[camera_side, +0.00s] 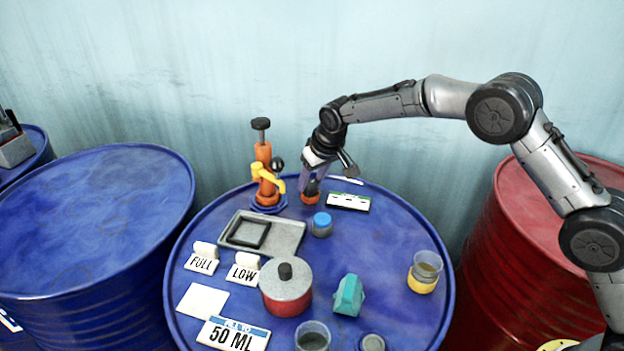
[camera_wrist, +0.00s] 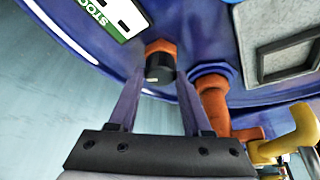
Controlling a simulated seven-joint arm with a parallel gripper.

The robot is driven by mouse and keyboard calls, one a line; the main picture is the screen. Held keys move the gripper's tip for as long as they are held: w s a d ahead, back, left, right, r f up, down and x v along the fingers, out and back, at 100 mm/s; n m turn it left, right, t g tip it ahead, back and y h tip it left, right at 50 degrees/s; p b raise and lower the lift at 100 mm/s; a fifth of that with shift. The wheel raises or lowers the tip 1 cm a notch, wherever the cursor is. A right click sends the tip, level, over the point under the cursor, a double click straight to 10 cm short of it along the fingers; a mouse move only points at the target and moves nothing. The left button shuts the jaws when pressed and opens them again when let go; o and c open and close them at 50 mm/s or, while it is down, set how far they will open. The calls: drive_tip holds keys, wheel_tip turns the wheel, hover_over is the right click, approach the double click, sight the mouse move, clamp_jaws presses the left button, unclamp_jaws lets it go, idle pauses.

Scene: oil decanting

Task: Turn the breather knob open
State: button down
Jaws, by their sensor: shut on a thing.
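The breather knob (camera_wrist: 159,68) is a black cap on an orange fitting (camera_wrist: 161,47) at the drum's far edge. In the wrist view my gripper (camera_wrist: 160,79) has one finger on each side of the black cap and is shut on it. In the side view my gripper (camera_side: 311,181) points down onto the orange fitting (camera_side: 310,197), and its fingers partly hide the knob. The knob's turn angle cannot be told.
An orange pump with a yellow spout (camera_side: 264,172) stands close left of my gripper. A STOCK card (camera_side: 348,202) lies close right. A grey tray (camera_side: 287,236), a red pot (camera_side: 286,296), a blue-capped jar (camera_side: 321,224) and a beaker (camera_side: 425,270) stand nearer the front.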

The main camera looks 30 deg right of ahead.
drive_tip(key=m+h, duration=0.1)
drive_tip(key=m, duration=0.1)
drive_tip(key=m+h, duration=0.1)
drive_tip(key=m, duration=0.2)
drive_tip(key=shift+a+m, duration=0.2)
drive_tip(key=shift+m, duration=0.1)
drive_tip(key=m+h, duration=0.1)
drive_tip(key=m, duration=0.1)
drive_tip(key=m+g, duration=0.1)
drive_tip(key=m, duration=0.2)
drive_tip(key=shift+w+g+h, duration=0.1)
drive_tip(key=shift+g+h, duration=0.2)
drive_tip(key=shift+h, duration=0.1)
drive_tip(key=shift+a+m, duration=0.1)
drive_tip(key=shift+m, duration=0.3)
drive_tip(key=shift+c, duration=1.7)
unclamp_jaws()
drive_tip(key=v, duration=1.4)
drive_tip(key=shift+w+a+f, duration=0.1)
